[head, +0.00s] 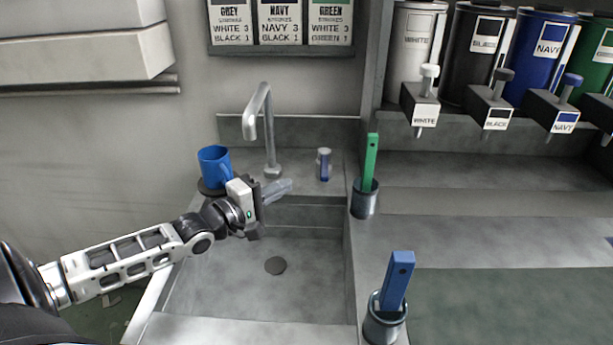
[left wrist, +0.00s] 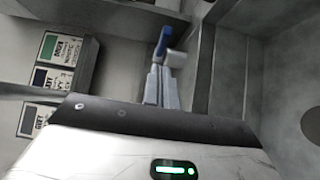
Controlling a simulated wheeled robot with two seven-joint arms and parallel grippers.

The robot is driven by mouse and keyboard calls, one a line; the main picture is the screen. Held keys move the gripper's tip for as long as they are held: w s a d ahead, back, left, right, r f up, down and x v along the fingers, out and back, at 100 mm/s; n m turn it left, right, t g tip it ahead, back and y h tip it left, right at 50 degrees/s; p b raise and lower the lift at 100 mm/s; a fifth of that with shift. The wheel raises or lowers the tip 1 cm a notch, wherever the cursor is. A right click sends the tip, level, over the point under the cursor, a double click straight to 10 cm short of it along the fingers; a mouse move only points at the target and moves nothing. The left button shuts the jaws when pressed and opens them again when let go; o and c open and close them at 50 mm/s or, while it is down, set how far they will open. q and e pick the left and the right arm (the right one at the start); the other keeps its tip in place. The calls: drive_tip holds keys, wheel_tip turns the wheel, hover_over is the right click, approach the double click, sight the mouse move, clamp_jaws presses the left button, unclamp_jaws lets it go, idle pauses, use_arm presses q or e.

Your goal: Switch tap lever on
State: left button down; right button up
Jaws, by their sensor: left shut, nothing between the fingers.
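The tap is a grey curved spout (head: 262,115) standing on the ledge behind the sink. To its right on the ledge is the small tap lever (head: 324,165), with a pale cylinder body and a blue handle. In the left wrist view the lever's blue handle (left wrist: 164,42) shows just beyond the fingertips. My left gripper (head: 288,185) is shut and empty, in front of the spout and left of the lever. Its fingers also show in the left wrist view (left wrist: 161,80). Whether they touch the lever cannot be told. My right gripper is not in view.
A blue mug (head: 213,166) stands left of the spout. The sink basin (head: 220,285) is empty below my arm. Right of it are a cup with a green-handled tool (head: 370,165) and one with a blue-handled tool (head: 397,280). Labelled paint dispensers (head: 414,45) line the back right.

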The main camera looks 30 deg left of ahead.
sight(324, 164)
use_arm(q)
drive_tip(key=x, duration=0.7)
drive_tip(key=shift+w+d, duration=0.15)
drive_tip(key=shift+w, duration=0.15)
drive_tip(key=shift+d, duration=0.1)
drive_tip(key=w+d, duration=0.4)
drive_tip(key=d, duration=0.1)
drive_tip(key=w+d, duration=0.2)
drive_tip(key=shift+d, duration=0.3)
drive_tip(key=shift+b+x, duration=0.3)
drive_tip(key=shift+x, duration=0.6)
drive_tip(key=shift+r, duration=0.1)
drive_tip(key=shift+w+r, duration=0.15)
